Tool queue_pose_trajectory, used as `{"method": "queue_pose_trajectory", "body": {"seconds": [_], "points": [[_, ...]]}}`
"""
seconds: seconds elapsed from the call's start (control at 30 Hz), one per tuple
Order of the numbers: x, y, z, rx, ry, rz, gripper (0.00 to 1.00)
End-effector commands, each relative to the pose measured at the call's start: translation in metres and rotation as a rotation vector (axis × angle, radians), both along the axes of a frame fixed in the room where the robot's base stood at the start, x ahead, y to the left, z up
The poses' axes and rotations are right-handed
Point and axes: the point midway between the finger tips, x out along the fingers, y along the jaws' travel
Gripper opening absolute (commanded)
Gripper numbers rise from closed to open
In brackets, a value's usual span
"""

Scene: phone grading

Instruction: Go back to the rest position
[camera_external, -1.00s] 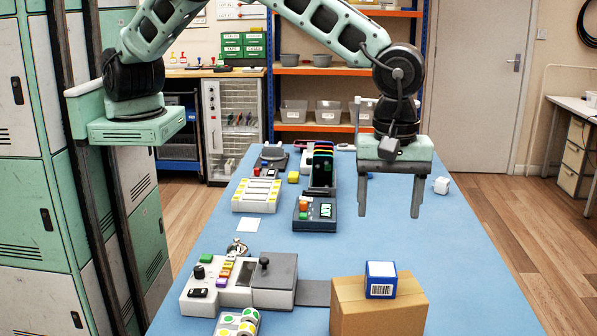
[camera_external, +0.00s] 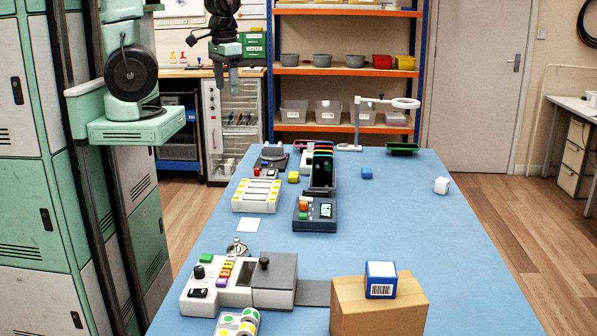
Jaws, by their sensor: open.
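My gripper (camera_external: 226,86) is near the top centre-left of the view, pointing down. It is open, and I see nothing between its fingers. It hangs away from the blue table (camera_external: 430,220), beyond its far left part, in front of the workbench and the white drawer cabinet. My arm is folded back near my column at the left, and its upper part is cut off by the top of the picture.
The table's right side is mostly clear.

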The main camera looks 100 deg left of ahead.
Motion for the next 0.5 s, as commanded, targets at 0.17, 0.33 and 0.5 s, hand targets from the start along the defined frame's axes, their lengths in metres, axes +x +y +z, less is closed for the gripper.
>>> {"method": "queue_pose_trajectory", "body": {"seconds": [0.17, 0.33, 0.5], "points": [[-0.004, -0.001, -0.001, 0.000, 0.001, -0.013, 0.67], [-0.004, -0.001, -0.001, 0.000, 0.001, -0.011, 0.67], [-0.003, -0.001, -0.027, -0.001, 0.001, -0.010, 0.67]]}}
